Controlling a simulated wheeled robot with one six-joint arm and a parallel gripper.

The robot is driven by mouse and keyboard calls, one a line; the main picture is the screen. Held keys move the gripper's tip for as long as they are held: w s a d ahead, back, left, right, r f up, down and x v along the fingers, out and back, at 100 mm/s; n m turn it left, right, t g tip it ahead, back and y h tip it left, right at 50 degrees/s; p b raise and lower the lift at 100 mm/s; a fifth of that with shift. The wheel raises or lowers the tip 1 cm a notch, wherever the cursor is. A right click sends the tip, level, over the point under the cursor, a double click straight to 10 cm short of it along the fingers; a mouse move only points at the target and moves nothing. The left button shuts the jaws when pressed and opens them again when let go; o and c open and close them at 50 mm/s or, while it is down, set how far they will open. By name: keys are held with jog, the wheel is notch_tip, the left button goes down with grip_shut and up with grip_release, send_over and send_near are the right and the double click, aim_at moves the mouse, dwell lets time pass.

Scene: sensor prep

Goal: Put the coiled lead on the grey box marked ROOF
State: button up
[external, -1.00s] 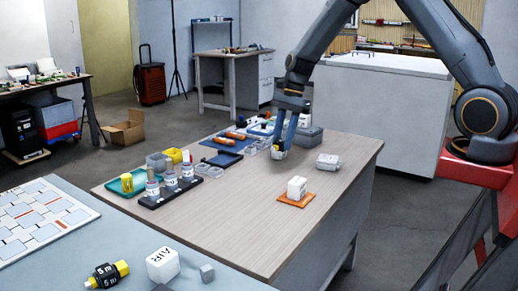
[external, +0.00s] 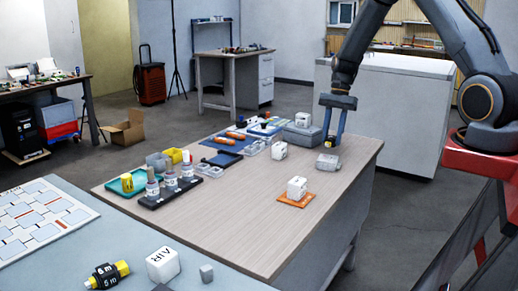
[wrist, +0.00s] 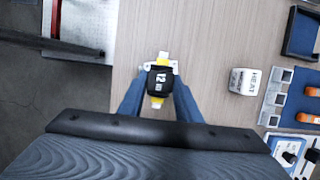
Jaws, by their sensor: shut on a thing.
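My gripper (external: 334,145) is shut on the coiled lead (wrist: 159,79), a black bundle with yellow ends and a white number on it. In the external view the lead is small and mostly hidden between the fingers. A pale grey box (external: 327,163) stands on the wooden table directly below or just under the lead. Its edges show around the lead in the wrist view (wrist: 146,68). I cannot read its marking, and I cannot tell whether lead and box touch.
A white HEAT cube (wrist: 245,81) stands left of the gripper in the external view (external: 279,151). Another white cube (external: 297,187) is on an orange mat in front. A larger grey box (external: 302,137) carries a white cube behind. The table's front middle is clear.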

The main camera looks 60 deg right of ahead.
aim_at(331, 147)
jog(key=shift+f+p, duration=0.45)
jog(key=shift+f, duration=1.85)
jog(key=shift+f, duration=0.1)
jog(key=o, duration=1.1)
jog(key=b+v, duration=0.3)
jog(key=v, duration=0.9)
jog(key=s+a+n+h, duration=0.1)
jog(key=s+a+n, duration=0.3)
jog(key=a, duration=0.5)
jog(key=s+a+n+h, duration=0.1)
jog(key=s+a+n, duration=0.4)
jog(key=a+n, duration=0.3)
jog(key=s+a+n+h, duration=0.1)
jog(key=s+a+n, duration=0.4)
jog(key=a, duration=0.7)
jog(key=shift+n+t, duration=0.3)
jog(key=shift+n, duration=0.3)
